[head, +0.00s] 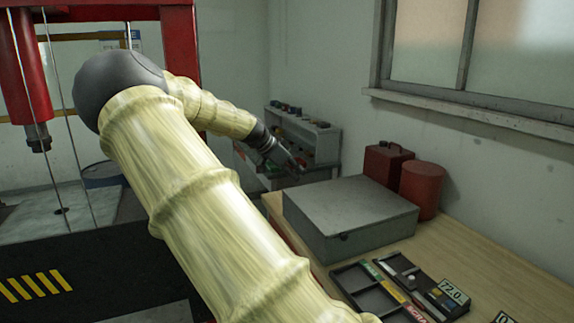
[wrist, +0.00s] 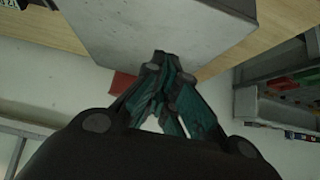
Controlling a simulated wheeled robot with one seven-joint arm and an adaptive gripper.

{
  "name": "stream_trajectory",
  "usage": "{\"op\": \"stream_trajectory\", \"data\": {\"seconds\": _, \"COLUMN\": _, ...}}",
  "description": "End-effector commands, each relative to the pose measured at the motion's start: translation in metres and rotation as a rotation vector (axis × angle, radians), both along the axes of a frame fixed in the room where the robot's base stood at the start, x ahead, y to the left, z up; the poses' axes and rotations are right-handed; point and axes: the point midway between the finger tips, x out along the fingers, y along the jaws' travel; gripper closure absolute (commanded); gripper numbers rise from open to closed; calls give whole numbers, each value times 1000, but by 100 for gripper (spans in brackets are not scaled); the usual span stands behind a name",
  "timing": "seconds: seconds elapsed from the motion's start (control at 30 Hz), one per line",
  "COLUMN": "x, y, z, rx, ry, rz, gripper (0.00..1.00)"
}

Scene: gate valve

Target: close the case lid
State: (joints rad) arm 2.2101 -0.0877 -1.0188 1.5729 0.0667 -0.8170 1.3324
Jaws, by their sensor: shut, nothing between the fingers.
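The grey case (head: 350,212) sits on the wooden table, and its lid (head: 345,200) appears flat and down over the body. In the wrist view the case (wrist: 140,30) fills the top middle as a pale grey surface. My gripper (head: 299,168) is at the far left of the case, near its back corner. It also shows in the wrist view (wrist: 163,62), with its fingers together and empty, close to the case's edge. I cannot tell whether it touches the case.
A red box (head: 388,163) and a red canister (head: 423,190) stand behind the case on the right. A black tray (head: 375,300) with small items lies in front. A grey shelf (head: 318,145) stands beyond my gripper. The table's right side (head: 470,250) is partly clear.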

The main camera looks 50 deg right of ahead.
Motion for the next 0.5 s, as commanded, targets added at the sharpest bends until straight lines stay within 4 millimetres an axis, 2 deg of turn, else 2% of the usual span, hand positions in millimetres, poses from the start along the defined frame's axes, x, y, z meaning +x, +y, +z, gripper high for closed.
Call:
{"op": "stream_trajectory", "data": {"seconds": 0.13, "x": -6, "y": -4, "z": -8, "rx": -1, "ry": -1, "rz": -10, "gripper": 100}}
{"op": "stream_trajectory", "data": {"seconds": 0.5, "x": -5, "y": -3, "z": -9, "rx": -1, "ry": -1, "rz": -9, "gripper": 100}}
